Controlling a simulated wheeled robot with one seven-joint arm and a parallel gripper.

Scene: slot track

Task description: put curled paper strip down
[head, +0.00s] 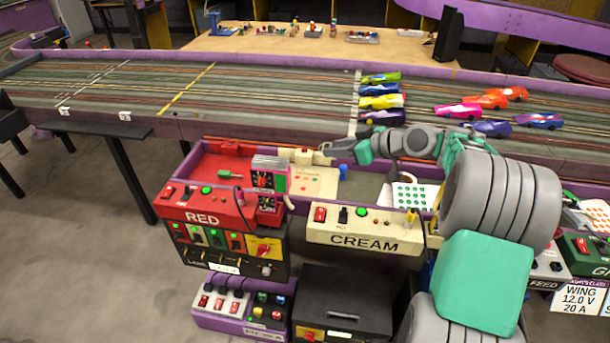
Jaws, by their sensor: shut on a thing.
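My gripper (325,148) is at the end of my arm, which reaches in from the right, over the back of the red and cream control boxes. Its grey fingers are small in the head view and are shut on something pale. A small cream-coloured piece (300,155) shows at the fingertips, above the back of the red tray; it looks like the curled paper strip, but its curl is too small to make out. The gap between the fingers is mostly hidden.
The red station (207,203) and cream station (365,233) stand before the slot track (250,97). A meter box (268,175) sits on the red one. Several toy cars (458,111) are on the track.

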